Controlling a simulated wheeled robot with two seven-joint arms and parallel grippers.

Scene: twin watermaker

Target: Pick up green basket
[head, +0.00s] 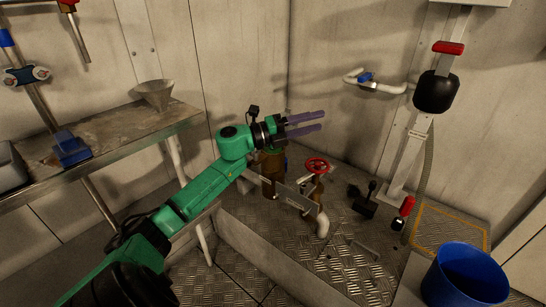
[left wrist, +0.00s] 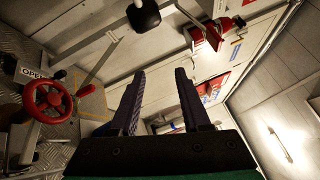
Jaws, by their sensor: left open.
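My left gripper (head: 306,124) is open and empty in the head view, raised above the metal floor with its two dark fingers pointing right. In the left wrist view, its fingers (left wrist: 159,100) stand apart with nothing between them. I see no green basket in either view. A blue bucket (head: 462,277) stands at the lower right of the head view, well apart from the gripper. My right gripper is not in view.
A red valve wheel (head: 317,166) on a pipe stands below the left gripper. A metal shelf (head: 120,135) with a funnel (head: 154,94) and a blue item (head: 71,148) is at left. A black object (head: 363,203) lies on the floor.

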